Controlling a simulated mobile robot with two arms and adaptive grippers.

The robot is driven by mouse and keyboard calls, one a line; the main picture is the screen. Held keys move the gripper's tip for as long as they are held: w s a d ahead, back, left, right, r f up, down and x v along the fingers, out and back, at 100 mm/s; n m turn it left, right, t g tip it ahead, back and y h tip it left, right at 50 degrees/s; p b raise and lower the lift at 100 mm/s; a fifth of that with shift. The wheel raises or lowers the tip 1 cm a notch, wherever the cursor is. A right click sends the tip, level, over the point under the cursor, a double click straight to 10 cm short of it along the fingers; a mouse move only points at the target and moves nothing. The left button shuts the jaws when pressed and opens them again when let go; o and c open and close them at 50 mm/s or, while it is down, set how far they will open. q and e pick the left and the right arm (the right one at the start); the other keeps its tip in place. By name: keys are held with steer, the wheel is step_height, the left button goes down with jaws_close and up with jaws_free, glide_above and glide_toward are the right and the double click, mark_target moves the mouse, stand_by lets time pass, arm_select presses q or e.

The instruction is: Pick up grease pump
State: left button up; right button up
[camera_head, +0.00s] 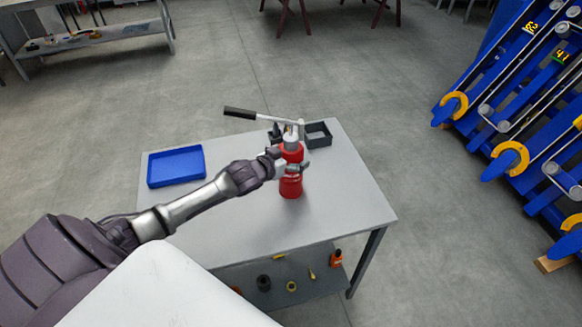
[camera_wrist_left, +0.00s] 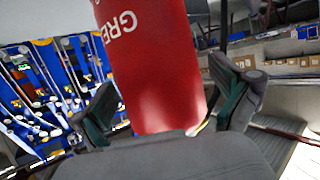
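The grease pump (camera_head: 291,184) is a red cylinder with a grey top and a long lever with a dark grip pointing left. It stands upright near the middle of the grey table. My left gripper (camera_head: 289,162) reaches in from the left, its fingers on either side of the red body. In the left wrist view, the red cylinder with white lettering (camera_wrist_left: 160,80) lies between the two spread fingers (camera_wrist_left: 168,108), with narrow gaps visible beside it. The palm hides its near end. My right gripper is not in view.
A blue tray (camera_head: 176,167) lies at the table's left, and dark grey bins (camera_head: 318,135) stand just behind the pump. The table top (camera_head: 345,195) is clear to the right. A lower shelf (camera_head: 310,283) holds small parts. Blue machinery (camera_head: 530,130) stands at the right.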

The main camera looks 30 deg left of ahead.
arm_select(q)
steer(key=c, duration=1.6)
steer(key=shift+w+r, duration=0.2)
steer(key=shift+c, duration=0.9)
